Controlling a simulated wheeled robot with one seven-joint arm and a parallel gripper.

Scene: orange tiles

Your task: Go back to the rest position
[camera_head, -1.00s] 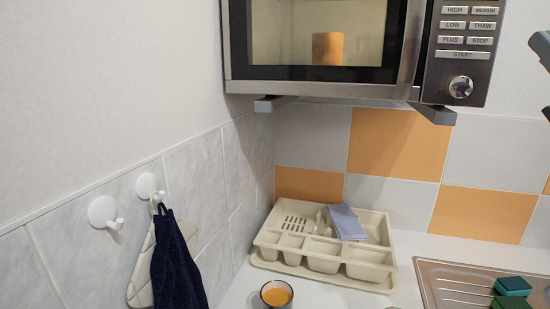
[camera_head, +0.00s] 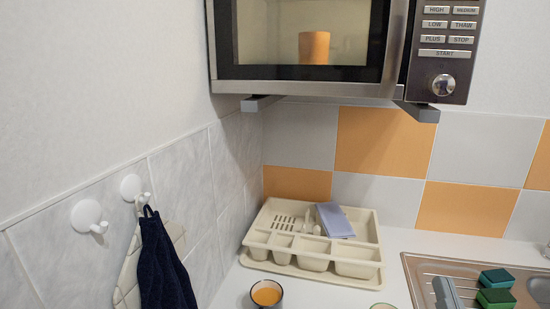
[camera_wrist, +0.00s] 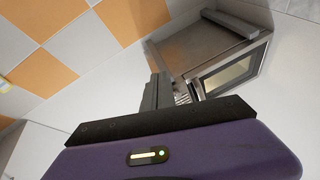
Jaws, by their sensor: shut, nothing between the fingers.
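My gripper (camera_wrist: 157,92) shows in the wrist view, its grey fingers together with nothing between them. It points toward the tilted view of the microwave (camera_wrist: 228,72) and the tiled wall (camera_wrist: 85,45), and touches neither as far as I can see. In the head view a grey slanted piece (camera_head: 447,293) shows at the bottom right over the sink's drainer; I cannot tell if it is part of my arm.
The microwave (camera_head: 300,86) hangs on wall brackets above the counter. Below are a cream cutlery tray (camera_head: 372,254) with a blue-grey cloth, an orange-filled cup (camera_head: 266,294), sponges (camera_head: 497,279) and a steel sink (camera_head: 420,272). A navy towel (camera_head: 163,265) hangs from a hook at left.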

